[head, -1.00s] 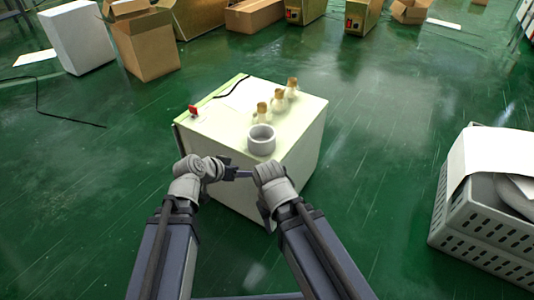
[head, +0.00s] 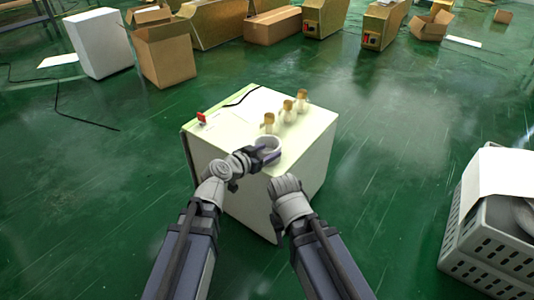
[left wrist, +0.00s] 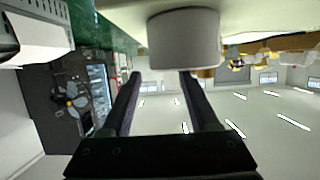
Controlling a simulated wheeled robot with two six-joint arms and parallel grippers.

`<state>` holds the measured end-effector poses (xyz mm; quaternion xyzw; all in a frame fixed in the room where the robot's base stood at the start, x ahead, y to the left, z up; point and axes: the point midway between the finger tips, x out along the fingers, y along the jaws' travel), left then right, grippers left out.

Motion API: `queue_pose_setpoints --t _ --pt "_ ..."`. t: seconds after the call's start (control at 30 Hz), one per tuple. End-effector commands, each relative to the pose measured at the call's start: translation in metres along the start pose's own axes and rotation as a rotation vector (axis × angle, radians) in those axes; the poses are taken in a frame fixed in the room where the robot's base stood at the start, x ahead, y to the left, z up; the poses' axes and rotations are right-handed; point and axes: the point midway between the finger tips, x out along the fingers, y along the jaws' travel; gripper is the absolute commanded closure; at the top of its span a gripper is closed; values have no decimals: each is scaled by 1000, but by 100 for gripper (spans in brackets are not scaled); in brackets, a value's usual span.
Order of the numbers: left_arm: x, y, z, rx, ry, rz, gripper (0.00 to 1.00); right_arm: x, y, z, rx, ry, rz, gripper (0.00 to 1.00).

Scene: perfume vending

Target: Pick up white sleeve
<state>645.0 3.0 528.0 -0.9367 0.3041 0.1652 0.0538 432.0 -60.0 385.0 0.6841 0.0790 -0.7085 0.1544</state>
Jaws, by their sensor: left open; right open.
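The white sleeve (head: 267,142), a short ring-shaped cylinder, stands on the front part of the white cabinet's top (head: 235,128). My left gripper (head: 266,156) is open at the sleeve's near side and partly covers it in the head view. In the left wrist view the sleeve (left wrist: 184,38) is large beyond the open fingertips (left wrist: 161,75), offset toward the right finger. I cannot tell whether a finger touches it. My right gripper (head: 286,184) is at the cabinet's near edge, right of and below the left one; its fingers are hardly visible.
Three small bottles with tan tops (head: 287,112) stand behind the sleeve. A red switch (head: 201,117) and a black cable lie on the cabinet top's left and back. A grey crate (head: 490,245) stands at right.

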Motion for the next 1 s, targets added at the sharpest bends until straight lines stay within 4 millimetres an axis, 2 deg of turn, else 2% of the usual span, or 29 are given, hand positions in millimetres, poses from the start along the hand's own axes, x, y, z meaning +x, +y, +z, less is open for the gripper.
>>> queue_pose_setpoints --t 0.4,0.63,1.0 --pt "51 3 2 1 0 2 39 20 -2 -1 0 1 0 50" --pt "50 4 2 0 0 1 39 18 -2 -1 0 1 0 50" --pt "50 4 2 0 0 1 81 18 -2 -1 0 1 0 50"
